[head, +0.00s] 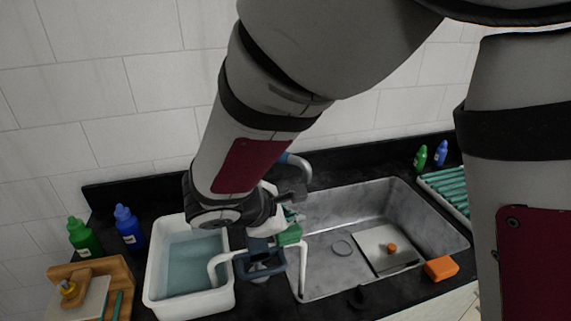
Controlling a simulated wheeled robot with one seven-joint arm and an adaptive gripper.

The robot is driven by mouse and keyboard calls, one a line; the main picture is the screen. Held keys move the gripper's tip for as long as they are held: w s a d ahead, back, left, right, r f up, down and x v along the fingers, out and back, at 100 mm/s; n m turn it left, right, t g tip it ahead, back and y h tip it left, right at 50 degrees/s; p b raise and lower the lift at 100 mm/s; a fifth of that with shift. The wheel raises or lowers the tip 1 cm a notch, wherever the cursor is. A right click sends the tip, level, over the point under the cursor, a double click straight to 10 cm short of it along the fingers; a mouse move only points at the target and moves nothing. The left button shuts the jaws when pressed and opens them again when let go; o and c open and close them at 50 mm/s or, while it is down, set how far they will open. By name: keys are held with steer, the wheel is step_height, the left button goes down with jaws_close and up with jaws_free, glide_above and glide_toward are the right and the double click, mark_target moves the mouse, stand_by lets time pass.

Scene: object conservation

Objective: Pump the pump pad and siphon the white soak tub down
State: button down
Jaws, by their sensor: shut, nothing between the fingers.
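The white soak tub (151,285) stands left of the sink and holds bluish water. A white siphon tube (225,258) bends out of the tub, runs right across the counter and turns down into the sink (330,222). A green block, seemingly the pump pad (289,235), sits on the tube between tub and sink. A blue-grey bracket (262,270) stands beside it. My gripper (288,208) is shut and empty, just above the green block. My arm hides part of this area, and I cannot tell whether the gripper touches the block.
Green (83,237) and blue (129,228) bottles and a wooden caddy (122,268) stand left. An orange sponge (441,268) lies on the sink's front right edge. A green rack (450,192) stands right. A faucet (303,167) rises behind my gripper.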

steer(key=shift+f+b, duration=0.75)
steer(key=shift+f, duration=0.35)
stand_by(1.0)
stand_by(0.3)
steer(key=shift+r+p, duration=0.9)
steer(key=shift+r, duration=0.55)
steer(key=shift+f, duration=0.1)
steer(key=shift+f+b, duration=0.3)
steer(key=shift+b, duration=0.05)
steer(key=shift+f+b, duration=0.6)
steer(key=shift+f, duration=0.3)
stand_by(1.4)
steer(key=shift+r+p, duration=0.8)
steer(key=shift+r, duration=0.55)
